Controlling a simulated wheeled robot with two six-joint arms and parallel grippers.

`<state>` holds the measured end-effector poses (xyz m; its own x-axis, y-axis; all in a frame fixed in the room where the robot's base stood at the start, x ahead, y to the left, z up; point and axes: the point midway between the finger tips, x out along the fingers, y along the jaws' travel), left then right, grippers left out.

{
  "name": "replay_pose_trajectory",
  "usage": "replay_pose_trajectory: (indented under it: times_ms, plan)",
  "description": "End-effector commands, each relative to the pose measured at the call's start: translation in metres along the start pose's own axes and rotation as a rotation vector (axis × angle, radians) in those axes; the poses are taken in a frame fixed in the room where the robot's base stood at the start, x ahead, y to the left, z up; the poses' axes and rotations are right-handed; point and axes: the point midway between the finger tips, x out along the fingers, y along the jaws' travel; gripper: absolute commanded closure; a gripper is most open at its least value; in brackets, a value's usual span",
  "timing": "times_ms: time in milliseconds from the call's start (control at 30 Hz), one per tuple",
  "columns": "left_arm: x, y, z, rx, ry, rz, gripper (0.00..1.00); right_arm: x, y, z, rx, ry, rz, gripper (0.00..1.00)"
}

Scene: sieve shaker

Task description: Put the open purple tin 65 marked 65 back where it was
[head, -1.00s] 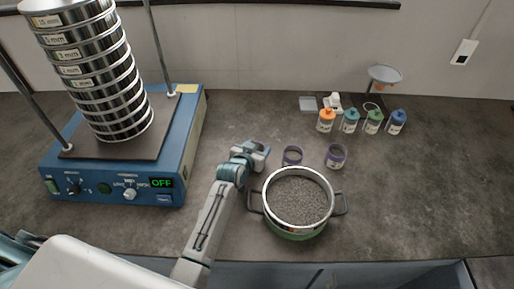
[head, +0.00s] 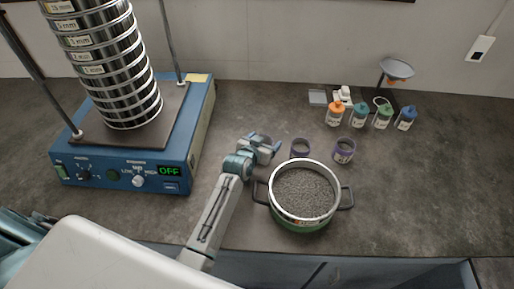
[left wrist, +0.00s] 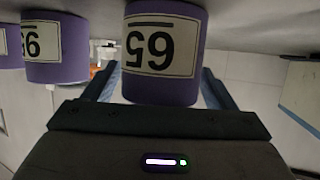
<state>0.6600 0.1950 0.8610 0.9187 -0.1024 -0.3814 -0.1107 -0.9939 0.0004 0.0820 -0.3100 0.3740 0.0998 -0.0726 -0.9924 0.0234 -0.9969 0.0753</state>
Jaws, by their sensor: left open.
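The open purple tin 65 (head: 300,148) stands on the bench behind the pot, just right of my left gripper (head: 266,146). In the left wrist view the tin 65 (left wrist: 162,50) shows close up, its label upside down, between the spread fingers of my left gripper (left wrist: 160,90). The gripper is open; I cannot tell whether a finger touches the tin. My right gripper is not in view.
A green pot (head: 303,222) of grey grains stands in front of the tins. The blue sieve shaker (head: 125,172), reading OFF, carries a tall sieve stack (head: 110,70) at left. Several capped bottles (head: 358,116) and a funnel (head: 397,69) stand behind. The bench at right is clear.

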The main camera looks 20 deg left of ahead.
Motion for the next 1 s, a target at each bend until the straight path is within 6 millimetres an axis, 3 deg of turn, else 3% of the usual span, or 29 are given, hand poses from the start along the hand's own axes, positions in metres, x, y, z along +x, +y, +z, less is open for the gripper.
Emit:
replay_pose_trajectory:
  times_ms: [500, 700, 1000]
  plan:
    - [-0.094, 0.0, 0.002, 0.001, 0.0, 0.0, 0.21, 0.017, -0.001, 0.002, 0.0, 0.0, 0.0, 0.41]
    - [-0.11, 0.0, 0.001, 0.001, -0.001, 0.0, 0.21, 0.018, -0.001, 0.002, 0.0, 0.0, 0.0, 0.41]
    - [-0.112, 0.0, 0.0, 0.001, -0.001, 0.0, 0.21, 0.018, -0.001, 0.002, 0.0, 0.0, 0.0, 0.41]
